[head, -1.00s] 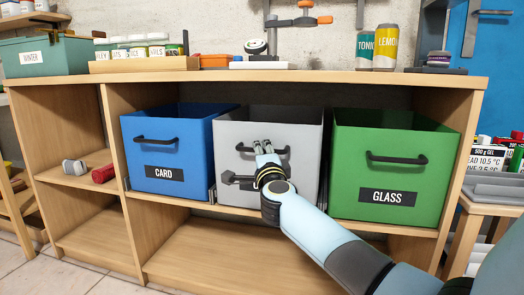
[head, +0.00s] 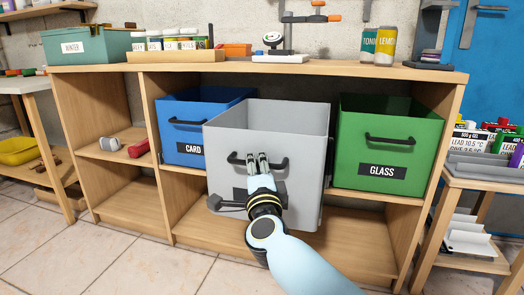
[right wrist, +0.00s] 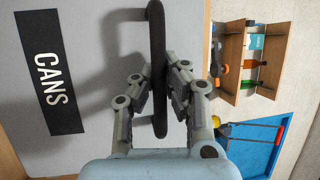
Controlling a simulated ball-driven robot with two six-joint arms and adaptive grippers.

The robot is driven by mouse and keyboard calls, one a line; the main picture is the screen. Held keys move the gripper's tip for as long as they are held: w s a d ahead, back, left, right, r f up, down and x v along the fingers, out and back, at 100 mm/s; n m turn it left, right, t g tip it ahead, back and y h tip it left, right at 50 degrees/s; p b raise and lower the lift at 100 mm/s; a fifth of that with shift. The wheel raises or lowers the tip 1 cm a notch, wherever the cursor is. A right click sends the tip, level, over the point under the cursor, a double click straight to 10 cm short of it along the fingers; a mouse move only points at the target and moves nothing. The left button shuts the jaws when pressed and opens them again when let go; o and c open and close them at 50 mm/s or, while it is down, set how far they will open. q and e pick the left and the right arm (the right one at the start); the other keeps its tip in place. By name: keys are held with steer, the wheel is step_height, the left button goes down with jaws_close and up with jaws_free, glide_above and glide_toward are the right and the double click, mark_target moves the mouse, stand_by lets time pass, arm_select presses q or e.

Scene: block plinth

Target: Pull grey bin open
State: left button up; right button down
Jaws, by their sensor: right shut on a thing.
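The grey bin (head: 265,130) stands pulled well out of the shelf unit, its front ahead of the blue and green bins. Its black handle (head: 280,164) runs across the front. My right gripper (head: 257,158) is shut on that handle. In the right wrist view the fingers (right wrist: 160,95) close on either side of the handle bar (right wrist: 157,40). A black CANS label (right wrist: 50,75) is on the bin front there; in the head view my gripper and arm mostly hide it. My left gripper is not in view.
The blue CARD bin (head: 180,140) and the green GLASS bin (head: 385,150) sit in the shelf unit on either side. The wooden top (head: 250,70) carries jars and cans. Tiled floor (head: 130,258) is open at the front left. A side table (head: 485,180) stands at right.

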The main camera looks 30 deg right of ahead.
steer(key=shift+s+a+f, duration=0.2)
steer(key=shift+s+a, duration=0.4)
steer(key=shift+a, duration=0.05)
steer(key=c, duration=1.3)
jaws_free()
steer(key=shift+r, duration=0.1)
steer(key=shift+c, duration=0.2)
steer(key=v, duration=0.7)
steer(key=shift+s, duration=0.15)
